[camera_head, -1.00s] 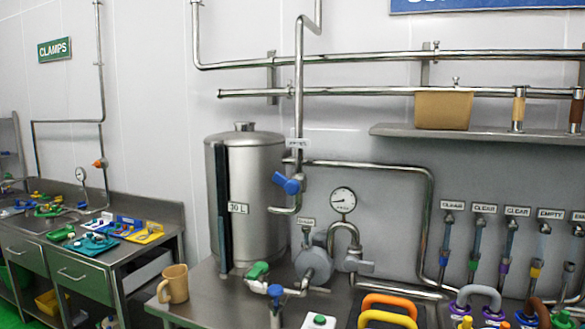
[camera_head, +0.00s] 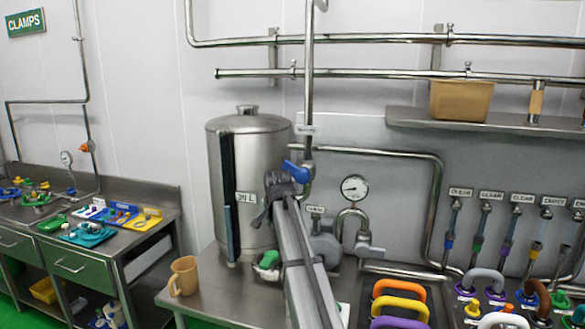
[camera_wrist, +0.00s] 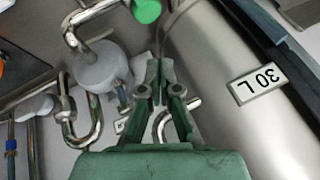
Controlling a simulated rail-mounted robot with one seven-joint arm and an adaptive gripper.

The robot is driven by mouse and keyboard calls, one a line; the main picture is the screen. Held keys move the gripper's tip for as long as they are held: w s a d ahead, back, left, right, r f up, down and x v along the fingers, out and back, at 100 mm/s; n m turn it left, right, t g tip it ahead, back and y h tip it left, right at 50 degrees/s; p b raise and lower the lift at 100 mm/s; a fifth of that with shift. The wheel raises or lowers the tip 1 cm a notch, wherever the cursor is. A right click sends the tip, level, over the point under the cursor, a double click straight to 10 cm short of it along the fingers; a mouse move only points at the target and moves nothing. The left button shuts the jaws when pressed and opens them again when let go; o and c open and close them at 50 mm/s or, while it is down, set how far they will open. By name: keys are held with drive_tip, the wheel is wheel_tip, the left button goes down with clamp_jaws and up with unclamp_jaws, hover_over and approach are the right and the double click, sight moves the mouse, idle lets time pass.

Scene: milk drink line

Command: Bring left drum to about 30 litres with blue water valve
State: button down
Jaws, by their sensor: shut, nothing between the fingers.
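The left drum (camera_head: 275,150) is a steel tank standing on the counter. It has a dark vertical strip (camera_head: 230,200) and a 30 L label (camera_head: 246,198), which also shows upside down in the wrist view (camera_wrist: 258,84). The liquid level cannot be read. The blue water valve handle (camera_head: 297,171) is on the vertical pipe at the drum's right. My gripper (camera_head: 280,179) appears just below and left of the handle; contact cannot be told. In the wrist view my gripper (camera_wrist: 160,68) is shut and empty in front of the drum. The blue handle is not seen there.
A green-handled valve (camera_head: 268,260) sits at the drum's foot, beside a grey pump (camera_head: 326,248). A pressure gauge (camera_head: 354,188) is right of the pipe. A tan mug (camera_head: 184,276) stands front left. Coloured handles (camera_head: 400,305) fill the front right.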

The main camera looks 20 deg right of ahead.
drive_tip(key=w+d+r+t, duration=0.1)
drive_tip(key=d+r, duration=0.2)
drive_tip(key=r, duration=0.4)
drive_tip(key=d+r+t, duration=0.1)
drive_tip(key=d+r, duration=0.2)
drive_tip(key=r, duration=0.3)
drive_tip(key=t+h, duration=0.1)
drive_tip(key=t, duration=0.1)
approach(285, 165)
drive_tip(key=s+d+r, duration=0.4)
drive_tip(key=r, duration=0.2)
drive_tip(key=a+f+p+x, duration=0.1)
drive_tip(key=p+x, duration=0.5)
drive_tip(key=x, duration=0.6)
drive_tip(key=shift+a+f+p, duration=0.3)
drive_tip(key=shift+a+f, duration=0.1)
drive_tip(key=shift+f, duration=0.05)
drive_tip(key=shift+a+f+b, duration=0.2)
drive_tip(key=shift+a+b, duration=0.1)
drive_tip(key=shift+b, duration=0.3)
drive_tip(key=shift+w+a+f+b, duration=0.95)
drive_tip(key=shift+f+b, duration=0.1)
drive_tip(key=shift+b, duration=0.8)
drive_tip(key=shift+s, duration=0.1)
